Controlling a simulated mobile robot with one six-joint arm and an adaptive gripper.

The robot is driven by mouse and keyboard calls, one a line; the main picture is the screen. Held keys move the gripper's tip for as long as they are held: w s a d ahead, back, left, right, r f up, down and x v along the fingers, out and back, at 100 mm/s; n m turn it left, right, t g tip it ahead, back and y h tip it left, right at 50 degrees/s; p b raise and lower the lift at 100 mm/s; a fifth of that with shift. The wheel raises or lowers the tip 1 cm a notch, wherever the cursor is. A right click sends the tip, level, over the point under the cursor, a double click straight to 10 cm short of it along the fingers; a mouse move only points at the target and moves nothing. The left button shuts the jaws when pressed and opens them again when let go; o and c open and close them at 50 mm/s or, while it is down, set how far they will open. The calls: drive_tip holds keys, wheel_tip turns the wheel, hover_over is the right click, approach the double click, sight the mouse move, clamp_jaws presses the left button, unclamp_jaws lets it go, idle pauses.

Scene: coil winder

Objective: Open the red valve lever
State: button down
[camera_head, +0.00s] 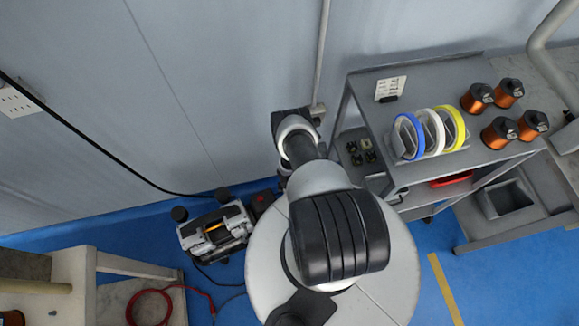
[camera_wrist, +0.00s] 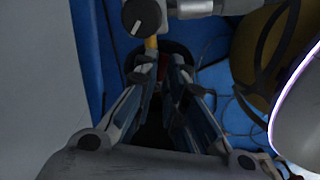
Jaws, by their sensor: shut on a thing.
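In the wrist view my gripper (camera_wrist: 161,66) points away from the camera, its two fingers drawn close together on something small. A dark red patch (camera_wrist: 184,94) shows between the fingers and fits the red valve lever, but most of it is hidden by the fingers and shadow. Just beyond the fingertips are a small yellow piece (camera_wrist: 151,45) and a round dark knob (camera_wrist: 142,17) with a white mark, beside a grey fitting (camera_wrist: 196,8). In the head view my arm covers the gripper, and I cannot make out the lever's angle.
In the head view a grey compressor-like machine (camera_head: 215,232) stands on the blue floor left of my arm. A shelf unit (camera_head: 440,83) with tape rolls and copper coils stands at the right. A bench (camera_head: 135,265) and red cable (camera_head: 150,292) lie at lower left. The wall is close behind.

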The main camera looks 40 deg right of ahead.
drive_tip(key=shift+w+d+n+b, duration=0.1)
drive_tip(key=shift+w+n+b, duration=0.15)
drive_tip(key=shift+n, duration=0.7)
drive_tip(key=shift+w+d+n+b, duration=0.1)
drive_tip(key=shift+w+n+b, duration=0.1)
drive_tip(key=shift+n, duration=0.75)
drive_tip(key=c, duration=1.7)
unclamp_jaws()
drive_tip(key=shift+o, duration=0.2)
